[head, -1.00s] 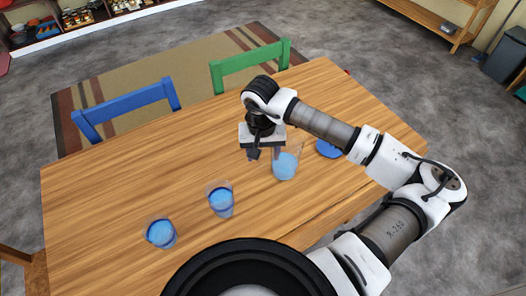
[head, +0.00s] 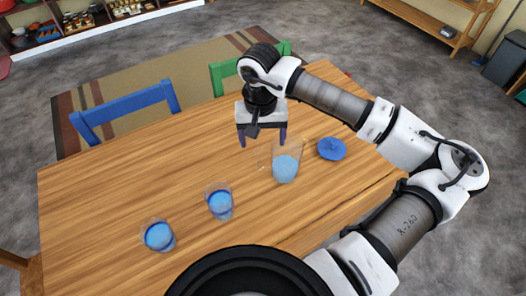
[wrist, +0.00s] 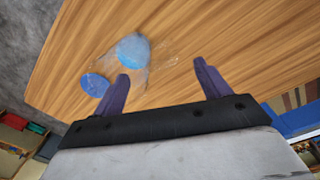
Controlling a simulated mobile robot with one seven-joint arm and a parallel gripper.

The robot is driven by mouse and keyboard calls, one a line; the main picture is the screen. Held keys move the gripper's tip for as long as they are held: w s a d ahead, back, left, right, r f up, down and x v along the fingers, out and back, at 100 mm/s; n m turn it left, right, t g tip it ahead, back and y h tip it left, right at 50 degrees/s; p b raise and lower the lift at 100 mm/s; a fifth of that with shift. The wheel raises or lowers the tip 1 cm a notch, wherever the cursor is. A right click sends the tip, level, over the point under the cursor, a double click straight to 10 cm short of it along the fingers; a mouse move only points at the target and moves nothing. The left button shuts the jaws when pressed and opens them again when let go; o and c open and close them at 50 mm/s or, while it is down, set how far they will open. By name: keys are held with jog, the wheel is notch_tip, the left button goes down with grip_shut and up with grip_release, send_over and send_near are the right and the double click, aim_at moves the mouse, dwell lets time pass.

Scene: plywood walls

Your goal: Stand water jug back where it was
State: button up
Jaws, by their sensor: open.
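The clear water jug (head: 286,165), with pale blue water in it, stands upright on the wooden table. In the wrist view the jug (wrist: 133,50) shows near the left finger. My gripper (head: 262,140) is open and empty, above the table and a little left of and behind the jug. Whether the left finger touches the jug's clear side cannot be told.
A round blue lid-like disc (head: 332,148) lies right of the jug. Two clear cups with blue water, a nearer one (head: 159,236) and a middle one (head: 219,202), stand left on the table (head: 100,190). Blue (head: 125,108) and green (head: 228,72) chairs stand behind. The table's left side is clear.

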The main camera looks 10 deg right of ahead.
notch_tip(320, 180, up, 5)
jog(key=shift+b, duration=0.35)
